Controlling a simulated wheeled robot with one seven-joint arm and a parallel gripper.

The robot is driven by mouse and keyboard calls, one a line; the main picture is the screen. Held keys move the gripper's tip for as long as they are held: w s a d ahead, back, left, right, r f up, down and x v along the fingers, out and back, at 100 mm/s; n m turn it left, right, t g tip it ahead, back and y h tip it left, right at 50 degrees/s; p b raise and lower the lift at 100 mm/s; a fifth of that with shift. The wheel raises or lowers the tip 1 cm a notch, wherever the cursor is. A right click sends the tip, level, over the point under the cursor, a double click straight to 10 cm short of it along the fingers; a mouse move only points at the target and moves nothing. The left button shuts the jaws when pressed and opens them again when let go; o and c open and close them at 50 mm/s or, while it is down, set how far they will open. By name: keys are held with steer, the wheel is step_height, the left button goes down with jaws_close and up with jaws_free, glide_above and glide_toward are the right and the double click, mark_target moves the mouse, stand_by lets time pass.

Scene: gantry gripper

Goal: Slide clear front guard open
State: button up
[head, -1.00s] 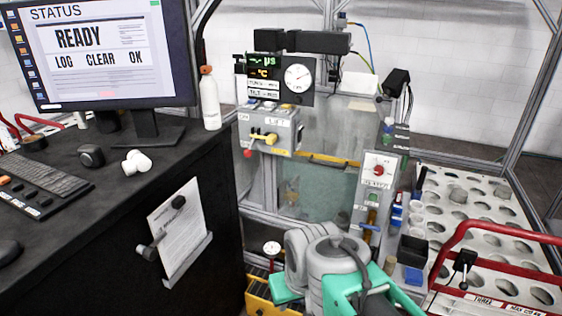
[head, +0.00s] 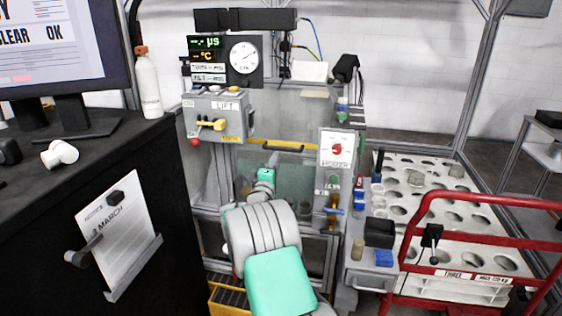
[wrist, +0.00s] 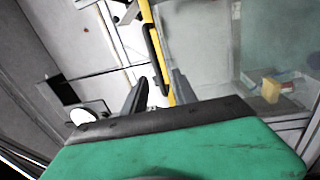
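The clear front guard (head: 293,172) is a see-through panel in the metal frame, with a yellow strip (head: 285,146) along its upper edge. My gripper (wrist: 160,88) is open, its two dark fingers apart with nothing between them. In the wrist view the yellow strip (wrist: 163,50) runs down towards the fingers, with a dark handle-like bar (wrist: 155,52) along it. The fingertips point at the bar and strip; I cannot tell whether they touch. In the head view my green wrist and grey arm cover the lower part of the guard.
Left of the guard are the lift box (head: 216,115) with a yellow lever and a dark desk (head: 95,235). On the right are a panel with a red knob (head: 337,148) and a tray with round holes (head: 470,215). A red rail (head: 480,197) crosses the right front.

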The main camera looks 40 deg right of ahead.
mark_target(281, 149)
steer(key=shift+n+h, duration=0.3)
steer(key=p+x, duration=0.1)
steer(key=x, duration=0.7)
steer(key=shift+d+r, duration=0.1)
steer(key=shift+r, duration=0.05)
steer(key=shift+c, duration=0.2)
jaws_close()
stand_by(0.6)
